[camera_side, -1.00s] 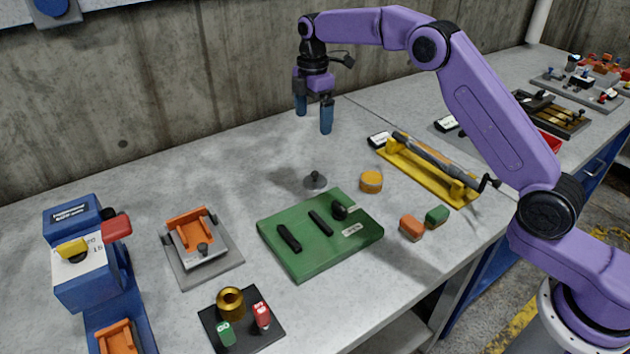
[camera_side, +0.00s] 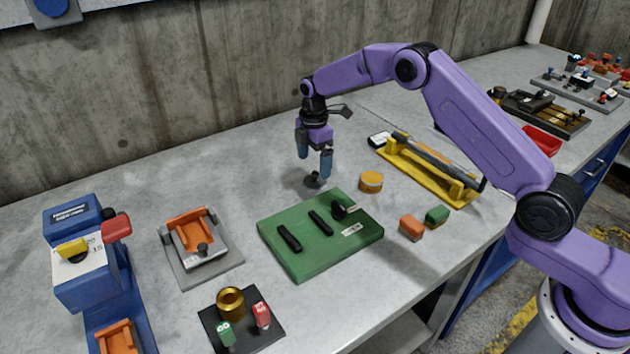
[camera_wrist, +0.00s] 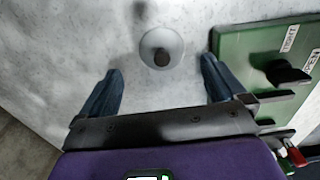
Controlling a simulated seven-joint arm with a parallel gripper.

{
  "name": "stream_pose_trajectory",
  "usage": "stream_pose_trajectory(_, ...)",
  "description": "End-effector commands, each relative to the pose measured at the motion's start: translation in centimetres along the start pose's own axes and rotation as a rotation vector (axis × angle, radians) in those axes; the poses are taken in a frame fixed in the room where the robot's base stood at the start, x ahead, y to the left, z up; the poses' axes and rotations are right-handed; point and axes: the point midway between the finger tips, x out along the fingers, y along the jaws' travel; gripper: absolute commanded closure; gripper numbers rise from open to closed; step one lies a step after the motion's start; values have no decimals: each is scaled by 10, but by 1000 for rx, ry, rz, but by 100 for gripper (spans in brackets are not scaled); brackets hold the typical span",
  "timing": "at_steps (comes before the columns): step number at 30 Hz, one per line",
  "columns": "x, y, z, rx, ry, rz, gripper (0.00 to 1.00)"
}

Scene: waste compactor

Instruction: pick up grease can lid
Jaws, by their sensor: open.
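The grease can lid is a grey disc with a dark knob (camera_side: 313,181) on the bare table behind the green board. In the wrist view the lid (camera_wrist: 161,47) lies just beyond the fingertips, roughly centred between them. My gripper (camera_side: 314,168) is open, with its blue fingers pointing down above the lid. In the wrist view the gripper (camera_wrist: 160,72) shows its two fingers wide apart with nothing between them. In the side view the fingers partly overlap the lid, and I cannot tell the exact height gap.
The green board (camera_side: 310,255) with black handles stands close by; its edge is near the right finger in the wrist view (camera_wrist: 235,50). An orange-yellow round can (camera_side: 371,182) and a yellow rack (camera_side: 425,178) stand to the right. The table left of the lid is clear.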

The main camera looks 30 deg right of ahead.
Motion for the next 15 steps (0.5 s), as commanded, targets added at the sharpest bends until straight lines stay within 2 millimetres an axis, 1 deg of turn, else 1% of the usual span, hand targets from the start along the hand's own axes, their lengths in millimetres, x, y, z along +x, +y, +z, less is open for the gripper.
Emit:
stream_pose_trajectory(3, 18, -3, 2, 1, -1, -4, 2)
stream_pose_trajectory(7, 35, -4, 2, 0, 0, -3, 2)
stream_pose_trajectory(11, 44, -4, 1, -1, 0, -1, 2)
stream_pose_trajectory(15, 46, -3, 1, -1, 0, 1, 2)
